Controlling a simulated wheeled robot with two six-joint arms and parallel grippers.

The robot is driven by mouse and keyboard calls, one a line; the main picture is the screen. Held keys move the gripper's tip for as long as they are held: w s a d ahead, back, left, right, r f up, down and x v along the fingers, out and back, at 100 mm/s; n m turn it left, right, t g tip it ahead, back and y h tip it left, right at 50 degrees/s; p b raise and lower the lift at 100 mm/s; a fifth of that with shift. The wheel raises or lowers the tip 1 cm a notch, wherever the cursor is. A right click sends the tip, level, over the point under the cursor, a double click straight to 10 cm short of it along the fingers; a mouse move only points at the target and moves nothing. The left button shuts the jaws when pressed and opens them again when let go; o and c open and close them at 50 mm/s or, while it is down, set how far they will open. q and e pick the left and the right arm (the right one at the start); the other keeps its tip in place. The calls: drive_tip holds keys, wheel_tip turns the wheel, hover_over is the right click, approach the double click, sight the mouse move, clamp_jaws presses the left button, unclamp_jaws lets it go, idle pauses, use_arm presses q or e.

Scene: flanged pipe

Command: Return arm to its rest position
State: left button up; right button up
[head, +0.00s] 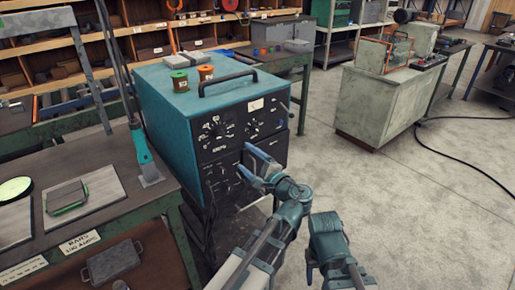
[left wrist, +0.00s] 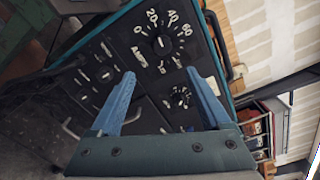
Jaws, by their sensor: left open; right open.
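My left gripper (head: 258,164) is in front of the dark panel of a teal welding machine (head: 213,118). Its two blue fingers are apart with nothing between them. The left wrist view shows the same open gripper (left wrist: 164,97) facing the panel. An amps dial (left wrist: 165,45) and a smaller knob (left wrist: 180,97) lie beyond the fingers. I cannot tell the exact gap to the panel. Part of my right arm shows at the lower middle of the head view, but its fingertips cannot be seen.
A workbench (head: 95,165) at left holds plates and a teal-handled tool (head: 143,155). A grey cabinet (head: 385,100) stands at back right. Open concrete floor lies right; a black cable (head: 465,165) crosses it.

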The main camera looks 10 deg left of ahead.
use_arm(q)
drive_tip(key=s+a+f+n+g+h, duration=0.2)
drive_tip(key=s+f+n+g+h, duration=0.25)
drive_tip(key=f, duration=0.45)
drive_tip(key=s+a+f+n+g+h, duration=0.25)
drive_tip(key=s+f+n, duration=0.2)
drive_tip(key=f, duration=0.45)
drive_tip(key=s+d+f+n+g+h, duration=0.3)
drive_tip(key=s+d+f+h, duration=0.15)
drive_tip(key=d+h, duration=0.25)
drive_tip(key=s+d+r+m+p, duration=0.1)
drive_tip(key=s+d+r+p, duration=0.2)
drive_tip(key=d, duration=0.3)
drive_tip(key=s+d+r+m+g+y+p, duration=0.1)
drive_tip(key=s+d+r+m+p, duration=0.1)
drive_tip(key=s+d+r+p, duration=0.2)
wheel_tip(320, 180, up, 3)
drive_tip(key=shift+d+f+p, duration=0.2)
drive_tip(key=shift+d+p, duration=0.65)
drive_tip(key=shift+d, duration=0.05)
